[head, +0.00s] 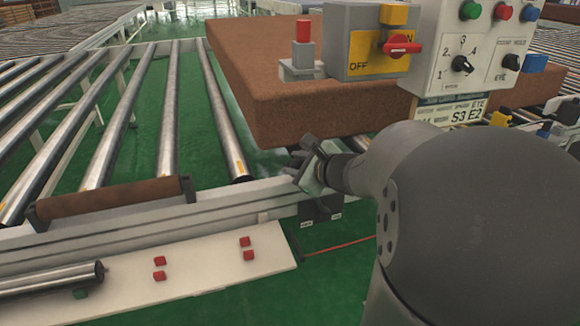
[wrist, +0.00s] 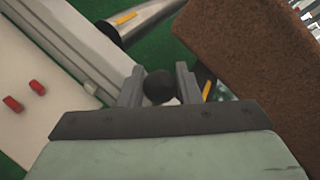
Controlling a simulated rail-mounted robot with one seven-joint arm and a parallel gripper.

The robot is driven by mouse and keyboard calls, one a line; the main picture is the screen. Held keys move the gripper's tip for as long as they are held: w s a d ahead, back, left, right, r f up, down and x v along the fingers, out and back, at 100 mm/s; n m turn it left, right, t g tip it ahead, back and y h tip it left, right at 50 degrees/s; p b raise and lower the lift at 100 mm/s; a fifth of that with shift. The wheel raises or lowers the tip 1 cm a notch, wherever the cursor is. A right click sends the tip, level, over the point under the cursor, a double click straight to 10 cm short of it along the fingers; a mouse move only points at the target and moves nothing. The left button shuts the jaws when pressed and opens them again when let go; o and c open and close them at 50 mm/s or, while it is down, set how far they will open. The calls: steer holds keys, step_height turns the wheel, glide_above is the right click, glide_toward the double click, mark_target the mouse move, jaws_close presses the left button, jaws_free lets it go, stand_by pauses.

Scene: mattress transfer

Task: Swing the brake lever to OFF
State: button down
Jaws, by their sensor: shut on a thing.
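My gripper (head: 304,162) is at the side rail of the roller conveyor, low in front of the brown mattress. In the wrist view its two fingers (wrist: 160,80) stand on either side of a round black knob (wrist: 159,88), which I take as the brake lever's knob, and are shut on it. The lever's shaft is hidden. A small dark plate with pale labels (head: 320,208) hangs on the rail just below my gripper; its words are too small to read, so the lever's setting cannot be told.
The mattress (head: 300,105) lies above and behind my gripper. A control box with a red ON/OFF switch (head: 402,46) and a panel with knobs (head: 462,64) stand above it. Steel rollers (head: 165,120) fill the left. A white board with red blocks (head: 200,262) lies in front.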

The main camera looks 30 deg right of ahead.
steer(key=shift+a+f, duration=0.15)
steer(key=c, duration=1.1)
jaws_free()
steer(key=shift+s+r, duration=0.3)
steer(key=shift+s, duration=0.1)
steer(key=p+v, duration=0.5)
steer(key=v, duration=0.6)
